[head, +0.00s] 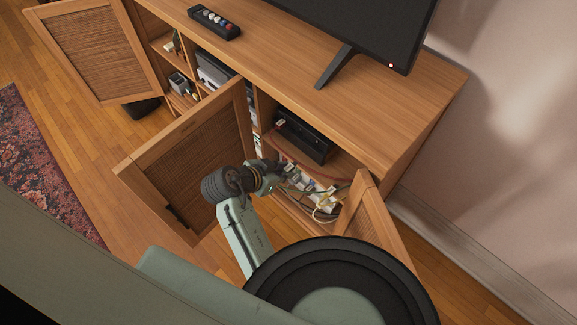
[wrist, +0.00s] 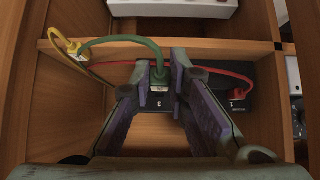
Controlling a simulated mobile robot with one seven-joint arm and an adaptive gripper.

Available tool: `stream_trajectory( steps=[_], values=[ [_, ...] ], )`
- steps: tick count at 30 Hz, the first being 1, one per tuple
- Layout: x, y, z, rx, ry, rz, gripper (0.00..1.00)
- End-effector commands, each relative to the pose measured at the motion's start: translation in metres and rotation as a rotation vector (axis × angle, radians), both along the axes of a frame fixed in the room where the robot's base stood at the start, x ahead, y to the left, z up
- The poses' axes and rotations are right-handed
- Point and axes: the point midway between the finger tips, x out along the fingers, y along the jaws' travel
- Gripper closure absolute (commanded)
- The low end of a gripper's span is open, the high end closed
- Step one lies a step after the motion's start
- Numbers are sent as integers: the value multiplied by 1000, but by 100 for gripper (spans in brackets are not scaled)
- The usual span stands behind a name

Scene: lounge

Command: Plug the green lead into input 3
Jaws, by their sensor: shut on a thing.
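In the wrist view my gripper (wrist: 160,88) is shut on the green lead's plug (wrist: 158,84), a small end with a pale label. The green lead (wrist: 125,40) arcs up and left from it. The plug is at the face of a black box (wrist: 222,82), right by the printed number 3 (wrist: 157,105). I cannot tell whether it is seated, as the fingers and plug hide the socket. In the head view my gripper (head: 283,170) reaches into the cabinet's right compartment, too small to show the plug.
A red plug (wrist: 238,86) sits by number 1, with its red lead (wrist: 215,71). A yellow plug (wrist: 74,49) lies at the shelf edge. Open doors (head: 190,160) and (head: 375,222) flank the arm. A black device (head: 304,137) stands on the shelf above.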

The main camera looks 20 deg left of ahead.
Motion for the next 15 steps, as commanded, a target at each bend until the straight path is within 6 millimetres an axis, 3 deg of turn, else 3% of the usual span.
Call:
stream_trajectory(
  steps=[15],
  values=[
    [28, -10, -1, 0, 0, 0, 100]
  ],
)
